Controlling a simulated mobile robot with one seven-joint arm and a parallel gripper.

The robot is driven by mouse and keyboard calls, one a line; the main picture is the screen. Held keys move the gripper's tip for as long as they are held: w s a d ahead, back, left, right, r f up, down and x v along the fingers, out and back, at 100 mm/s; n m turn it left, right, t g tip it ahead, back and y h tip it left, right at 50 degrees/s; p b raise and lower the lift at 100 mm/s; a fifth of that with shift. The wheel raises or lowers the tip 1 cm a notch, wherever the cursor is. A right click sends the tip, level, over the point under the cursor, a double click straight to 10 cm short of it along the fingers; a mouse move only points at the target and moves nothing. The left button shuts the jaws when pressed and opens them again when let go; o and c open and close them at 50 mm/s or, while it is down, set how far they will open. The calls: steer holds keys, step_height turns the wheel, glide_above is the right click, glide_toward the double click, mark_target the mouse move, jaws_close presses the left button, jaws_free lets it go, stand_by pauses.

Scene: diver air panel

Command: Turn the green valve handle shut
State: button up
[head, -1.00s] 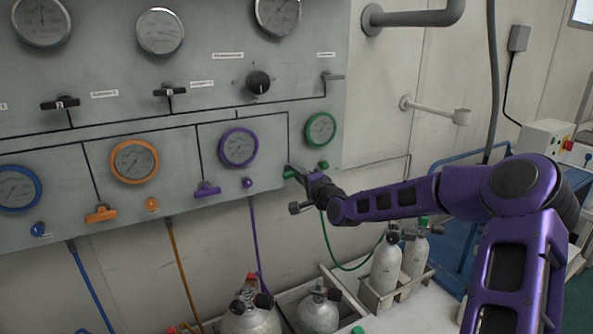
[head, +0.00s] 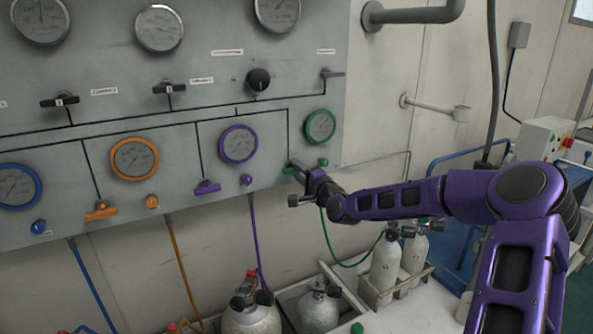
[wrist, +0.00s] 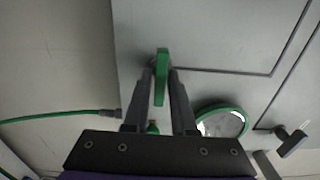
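The green valve handle (head: 290,169) is on the grey panel below the green-rimmed gauge (head: 320,127), at the lower end of a black pipe line. In the wrist view the handle (wrist: 161,75) stands between my two fingertips. It lies roughly crosswise to the black line that runs right from it. My gripper (head: 303,171) reaches the handle from the right in the head view. The handle's far end is partly hidden in the head view.
A small green knob (head: 323,162) sits just right of the handle. A purple handle (head: 207,187) and an orange handle (head: 101,210) are further left. A green hose (head: 333,251) hangs below, near white cylinders (head: 386,264).

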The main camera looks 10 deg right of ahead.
steer(key=shift+o, duration=1.2)
steer(key=shift+s, duration=0.1)
steer(key=v, duration=1.7)
steer(key=shift+p, duration=0.3)
steer(key=shift+s, duration=0.1)
